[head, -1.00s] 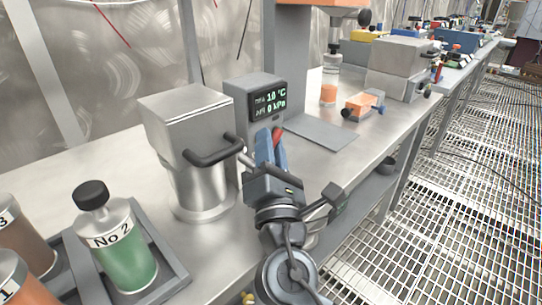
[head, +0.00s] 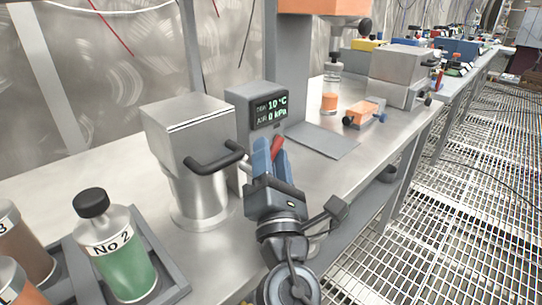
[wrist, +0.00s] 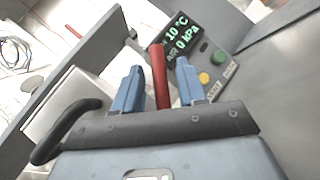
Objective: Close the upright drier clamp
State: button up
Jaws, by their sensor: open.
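The red clamp lever (head: 277,147) stands upright beside the grey display box, at the drier with the steel body and square lid (head: 190,122). In the wrist view the red lever (wrist: 158,78) rises in the gap between my two blue fingers. My gripper (head: 271,160) is open, its fingers pointing at the lever; the wrist view shows both fingertips (wrist: 158,85) apart. I cannot tell whether a finger touches the lever. The lever's lower end and the clamp's base are hidden behind my gripper.
The display box (head: 258,115) reads 10 °C and 0 kPa. The drier's black handle (head: 215,160) sticks out just left of my gripper. A rack of bottles, with a green No 2 bottle (head: 120,255), stands front left. A flat grey plate (head: 322,142) lies to the right.

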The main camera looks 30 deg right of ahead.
jog(key=s+a+f+b, duration=0.1)
jog(key=s+a, duration=0.4)
jog(key=s, duration=0.8)
jog(key=shift+s, duration=0.15)
jog(key=shift+c, duration=0.2)
